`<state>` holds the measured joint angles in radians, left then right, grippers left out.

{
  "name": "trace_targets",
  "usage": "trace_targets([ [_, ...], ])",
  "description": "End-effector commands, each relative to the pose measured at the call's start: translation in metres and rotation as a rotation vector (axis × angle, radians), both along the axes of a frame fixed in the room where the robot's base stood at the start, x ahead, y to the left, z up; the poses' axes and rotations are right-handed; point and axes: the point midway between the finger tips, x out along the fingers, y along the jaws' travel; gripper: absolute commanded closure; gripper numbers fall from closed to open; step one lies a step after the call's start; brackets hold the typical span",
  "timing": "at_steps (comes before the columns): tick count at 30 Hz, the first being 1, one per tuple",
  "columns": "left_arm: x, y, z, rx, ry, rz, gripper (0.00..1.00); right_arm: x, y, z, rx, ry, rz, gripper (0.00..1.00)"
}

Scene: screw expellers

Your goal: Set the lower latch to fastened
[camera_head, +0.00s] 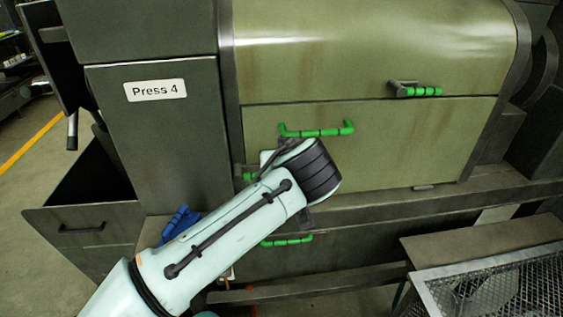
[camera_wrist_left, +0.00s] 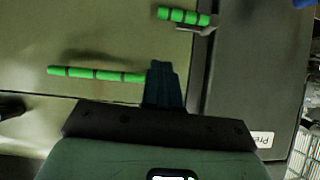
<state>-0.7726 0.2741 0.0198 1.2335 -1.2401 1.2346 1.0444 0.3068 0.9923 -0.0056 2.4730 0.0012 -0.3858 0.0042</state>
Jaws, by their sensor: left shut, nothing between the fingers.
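The lower latch (camera_head: 248,176) has a green grip, mostly hidden behind my left arm in the head view. In the left wrist view the lower latch (camera_wrist_left: 184,16) shows its ribbed green grip lying nearly level in the picture, across a grey mount at the panel's edge. Whether it is fastened I cannot tell. My left gripper (camera_wrist_left: 163,70) is shut and empty, its dark fingers together. In that view the fingertips are below the latch, apart from it, and beside the end of a green bar handle (camera_wrist_left: 95,73). Contact with the bar is unclear. My right gripper is not in view.
The bar handle (camera_head: 317,130) is on the green panel just above my wrist. An upper latch (camera_head: 415,91) is at the right. Another green handle (camera_head: 287,241) sits below. A "Press 4" label (camera_head: 155,90) is on the grey cabinet. A mesh tray (camera_head: 500,290) stands lower right.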

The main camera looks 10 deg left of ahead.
Motion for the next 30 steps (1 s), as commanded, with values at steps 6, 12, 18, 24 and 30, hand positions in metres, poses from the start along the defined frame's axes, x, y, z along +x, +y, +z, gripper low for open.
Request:
trace_targets([
  [6,-0.016,-0.005,0.011,0.000,0.000,-0.001,1.00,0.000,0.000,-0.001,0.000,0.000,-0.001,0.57],
  [12,-0.017,-0.006,0.012,0.001,0.000,-0.001,1.00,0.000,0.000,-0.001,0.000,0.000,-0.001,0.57],
  [18,-0.016,-0.007,0.008,0.005,0.007,-0.006,1.00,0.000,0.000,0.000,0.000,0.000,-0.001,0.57],
  [24,0.005,-0.025,-0.065,0.061,0.146,-0.120,1.00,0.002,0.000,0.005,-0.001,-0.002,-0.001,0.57],
  [30,0.012,-0.041,-0.215,0.066,0.419,-0.323,1.00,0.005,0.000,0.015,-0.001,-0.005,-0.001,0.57],
])
